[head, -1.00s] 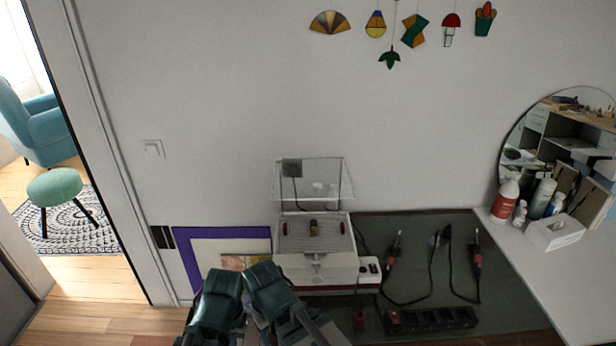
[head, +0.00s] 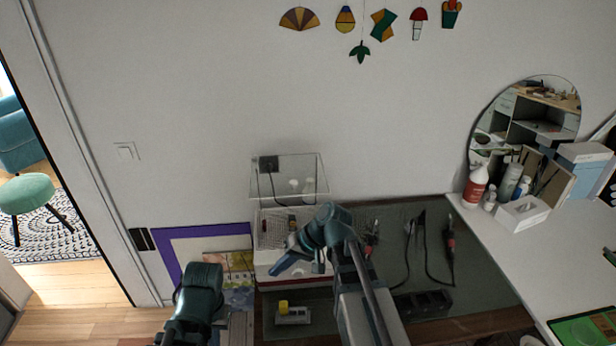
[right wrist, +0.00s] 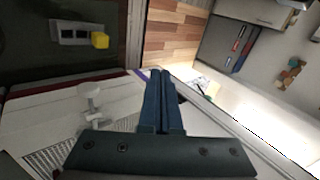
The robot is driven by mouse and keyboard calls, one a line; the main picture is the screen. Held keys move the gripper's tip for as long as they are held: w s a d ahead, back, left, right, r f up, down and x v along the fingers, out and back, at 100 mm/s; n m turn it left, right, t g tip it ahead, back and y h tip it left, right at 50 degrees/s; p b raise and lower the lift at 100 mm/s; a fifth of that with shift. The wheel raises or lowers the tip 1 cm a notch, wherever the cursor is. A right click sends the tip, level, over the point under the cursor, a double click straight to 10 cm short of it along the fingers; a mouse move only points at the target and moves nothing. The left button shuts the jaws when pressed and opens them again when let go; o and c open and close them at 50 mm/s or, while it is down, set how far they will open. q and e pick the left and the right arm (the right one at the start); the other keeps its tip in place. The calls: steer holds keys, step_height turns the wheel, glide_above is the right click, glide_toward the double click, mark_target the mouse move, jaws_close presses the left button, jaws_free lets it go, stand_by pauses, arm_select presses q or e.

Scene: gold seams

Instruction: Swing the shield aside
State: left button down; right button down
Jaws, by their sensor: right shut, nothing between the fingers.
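The clear shield (head: 312,177) is a see-through panel above the back of the white grinder-like machine (head: 268,262), against the wall. A dark square with a cord shows through its left side. My right gripper (head: 278,270) is in front of the machine, below and apart from the shield, with its blue fingers shut and empty. In the right wrist view, the shut fingers (right wrist: 160,100) extend over the white machine body (right wrist: 30,120), beside a pale clear fitting (right wrist: 90,95). The shield cannot be made out there. My left arm shows at lower left; its fingers are not visible.
A small box with a yellow part (head: 293,312) sits before the machine. Soldering-iron-like tools (head: 450,245) and a dark power strip (head: 424,303) lie on the dark mat to the right. Bottles (head: 475,185) and a tissue box (head: 522,211) stand on the white counter. A purple-framed board (head: 168,258) is at left.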

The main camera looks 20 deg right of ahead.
mark_target(309, 191)
steer(key=w+d+r+m+t+y+p, duration=0.1)
steer(key=w+d+r+m+t, duration=0.15)
steer(key=d+r, duration=0.45)
steer(key=w+d+r+m+t+y+p, duration=0.15)
steer(key=d+r+t, duration=0.25)
steer(key=d, duration=0.5)
steer(key=w+d+r+m+t+y, duration=0.1)
steer(key=w+d+r+m+t, duration=0.25)
steer(key=d+r, duration=0.35)
steer(key=shift+n, duration=0.45)
steer(key=x, duration=0.3)
steer(key=f+b+x, duration=0.1)
steer(key=x, duration=0.5)
steer(key=shift+w+d+f+b, duration=0.15)
steer(key=shift+d+b, duration=0.1)
steer(key=shift+b, duration=0.05)
steer(key=shift+a+f, duration=0.2)
steer(key=shift+a, duration=1)
steer(key=shift+a+f+b, duration=0.1)
steer(key=shift+a+b, duration=0.2)
steer(key=shift+a, duration=0.35)
